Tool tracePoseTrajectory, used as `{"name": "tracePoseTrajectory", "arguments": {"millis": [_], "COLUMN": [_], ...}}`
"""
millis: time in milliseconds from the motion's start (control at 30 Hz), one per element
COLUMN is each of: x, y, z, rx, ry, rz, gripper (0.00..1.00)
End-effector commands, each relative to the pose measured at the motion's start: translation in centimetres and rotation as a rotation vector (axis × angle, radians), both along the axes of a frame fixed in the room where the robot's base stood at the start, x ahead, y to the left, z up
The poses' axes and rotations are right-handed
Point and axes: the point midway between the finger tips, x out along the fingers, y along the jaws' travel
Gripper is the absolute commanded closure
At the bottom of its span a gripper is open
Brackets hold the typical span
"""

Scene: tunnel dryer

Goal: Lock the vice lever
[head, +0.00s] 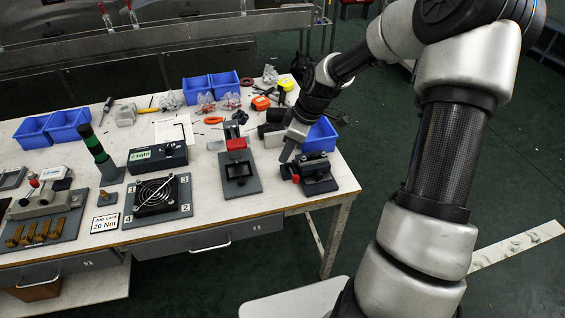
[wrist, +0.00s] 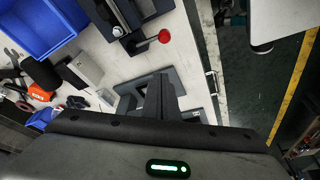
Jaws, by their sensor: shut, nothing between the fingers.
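The vice (head: 319,176) is a dark block on a grey base near the right front corner of the bench. Its lever ends in a red knob (head: 296,179) at its left side. In the wrist view the vice (wrist: 124,14) is at the top edge, partly cut off, and the lever sticks out to the red knob (wrist: 164,36). My gripper (head: 287,154) points down just behind and left of the vice, apart from the knob. Its fingers (wrist: 158,98) also show in the wrist view, shut and empty, clear of the lever.
A blue bin (head: 320,136) is behind the vice. A fan unit (head: 160,195) and a black box (head: 157,156) stand further left. The bench's right edge is close to the vice.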

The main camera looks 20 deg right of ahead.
Motion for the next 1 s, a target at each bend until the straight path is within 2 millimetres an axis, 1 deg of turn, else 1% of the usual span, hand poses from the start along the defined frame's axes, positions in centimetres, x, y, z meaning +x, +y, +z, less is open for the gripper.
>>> {"name": "tracePoseTrajectory", "arguments": {"millis": [33,100,200,767,867,967,1000], "x": [-0.1,-0.2,-0.3,-0.5,-1.7,-4.4,-5.9], "y": [-0.3,-0.5,-0.6,-0.5,0.3,1.7,2.3], "z": [0.8,1.4,1.9,2.3,3.7,6.5,7.9], "rx": [-0.001,-0.001,0.0,-0.004,-0.031,-0.086,-0.112], "ry": [-0.001,-0.001,0.0,0.004,0.025,0.068,0.087], "rz": [-0.003,-0.003,0.0,0.0,-0.005,-0.031,-0.05], "gripper": [1.0,1.0,1.0,1.0,1.0,1.0,1.0]}}
